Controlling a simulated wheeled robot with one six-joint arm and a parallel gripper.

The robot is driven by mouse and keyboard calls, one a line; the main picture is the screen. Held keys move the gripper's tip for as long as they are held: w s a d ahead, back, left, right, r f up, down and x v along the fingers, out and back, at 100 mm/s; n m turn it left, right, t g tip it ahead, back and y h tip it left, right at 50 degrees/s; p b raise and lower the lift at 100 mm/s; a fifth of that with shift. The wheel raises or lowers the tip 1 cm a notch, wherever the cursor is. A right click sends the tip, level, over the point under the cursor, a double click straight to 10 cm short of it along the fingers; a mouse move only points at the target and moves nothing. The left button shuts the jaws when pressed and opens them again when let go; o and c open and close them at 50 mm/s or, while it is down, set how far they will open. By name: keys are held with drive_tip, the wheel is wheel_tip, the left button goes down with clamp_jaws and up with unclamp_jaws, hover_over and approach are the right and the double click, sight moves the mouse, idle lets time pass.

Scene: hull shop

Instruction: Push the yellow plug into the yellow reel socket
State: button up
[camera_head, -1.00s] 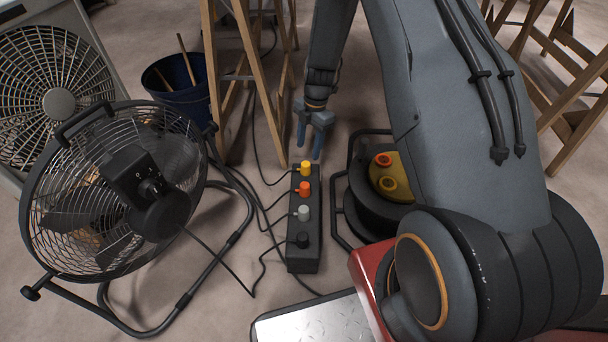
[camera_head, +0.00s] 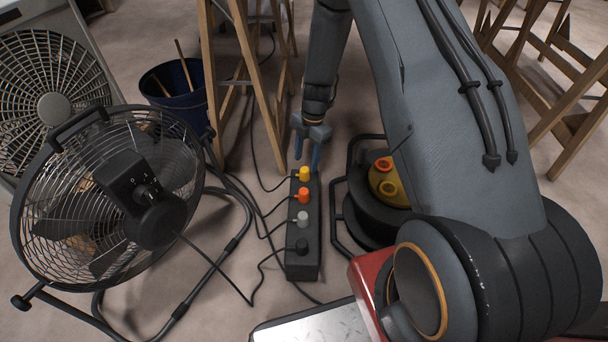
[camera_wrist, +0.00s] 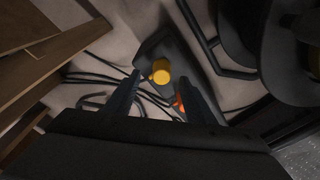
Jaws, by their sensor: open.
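The yellow plug (camera_head: 305,173) sits at the far end of a black power strip (camera_head: 302,262), with its cable running off to the left. The reel (camera_head: 363,214) stands on the floor right of the strip, partly hidden by my arm. Its yellow face (camera_head: 402,185) carries a yellow socket (camera_head: 389,188) and an orange-rimmed one. My gripper (camera_head: 307,153) is open, pointing down at the plug's far side. In the wrist view the yellow plug (camera_wrist: 160,71) appears between the tips of my open gripper (camera_wrist: 161,82); whether the fingers touch it I cannot tell.
Orange (camera_head: 302,196), grey (camera_head: 303,218) and black (camera_head: 302,246) plugs line the same strip. A fan (camera_head: 110,190) stands left, its cable reaching the strip. A wooden trestle (camera_head: 262,90) and a blue bucket (camera_head: 178,98) stand behind. The reel's tube frame (camera_head: 337,215) borders the strip's right.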

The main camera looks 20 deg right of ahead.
sight(305, 169)
drive_tip(key=shift+f, duration=0.1)
drive_tip(key=f+b, duration=0.2)
drive_tip(key=f, duration=0.1)
drive_tip(key=a+f+b, duration=0.1)
drive_tip(key=f, duration=0.1)
drive_tip(key=shift+s, duration=0.4)
drive_tip(key=c, duration=1.1)
